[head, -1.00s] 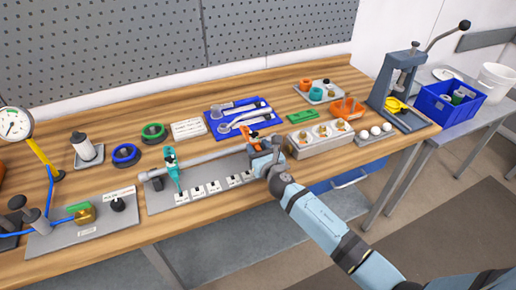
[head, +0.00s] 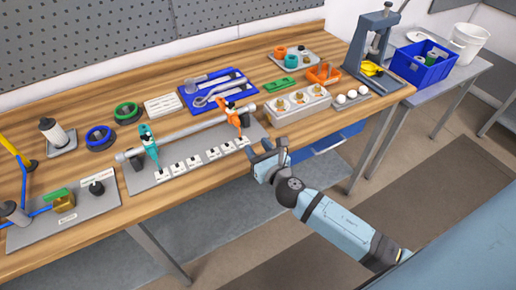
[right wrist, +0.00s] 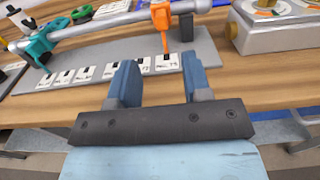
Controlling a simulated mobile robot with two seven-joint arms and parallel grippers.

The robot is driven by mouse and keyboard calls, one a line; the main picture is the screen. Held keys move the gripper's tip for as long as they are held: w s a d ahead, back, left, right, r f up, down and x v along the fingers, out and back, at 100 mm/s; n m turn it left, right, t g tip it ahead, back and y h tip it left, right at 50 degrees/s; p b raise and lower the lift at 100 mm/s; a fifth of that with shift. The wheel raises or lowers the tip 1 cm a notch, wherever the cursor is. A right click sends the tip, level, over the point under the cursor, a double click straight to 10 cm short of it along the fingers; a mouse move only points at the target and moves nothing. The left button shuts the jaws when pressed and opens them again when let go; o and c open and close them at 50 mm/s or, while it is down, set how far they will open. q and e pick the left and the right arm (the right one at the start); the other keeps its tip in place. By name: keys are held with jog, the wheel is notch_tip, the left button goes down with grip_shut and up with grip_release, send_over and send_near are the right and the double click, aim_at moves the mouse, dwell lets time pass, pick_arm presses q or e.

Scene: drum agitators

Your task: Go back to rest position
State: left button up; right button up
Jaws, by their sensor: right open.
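My right gripper (head: 268,153) is open and empty at the front edge of the workbench, just in front of the grey plate (head: 165,178). In the right wrist view its two blue fingers (right wrist: 160,82) stand apart with nothing between them. On the plate a grey shaft (head: 190,129) lies across supports, with a teal agitator part (head: 149,142) near its left end and an orange one (head: 238,115) near its right end. The orange part (right wrist: 161,18) also shows in the right wrist view, beyond the fingers and apart from them. My left gripper is not in view.
A blue tool tray (head: 190,101), a grey block with brass fittings (head: 290,114) and a press (head: 368,45) stand on the wooden bench. A blue bin (head: 425,68) sits on a side table at right. The floor in front (head: 430,190) is clear.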

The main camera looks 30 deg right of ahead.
dwell(0.5)
jog(key=s+a+f+m+g+y+p, duration=0.1)
jog(key=s+f+m+g+p, duration=0.1)
jog(key=s+m, duration=0.5)
jog(key=s+a+f+m+g+p, duration=0.2)
jog(key=s+f+m, duration=0.2)
jog(key=m, duration=1.1)
jog(key=s+a+f+m+g+y+p, duration=0.1)
jog(key=s+a+f+m+g+p, duration=0.1)
jog(key=s+m, duration=0.8)
jog(key=shift+s+a+f+m+g+y, duration=0.2)
jog(key=shift+f+m+g+y, duration=0.1)
jog(key=shift+f+m+g, duration=0.35)
jog(key=shift+r, duration=0.1)
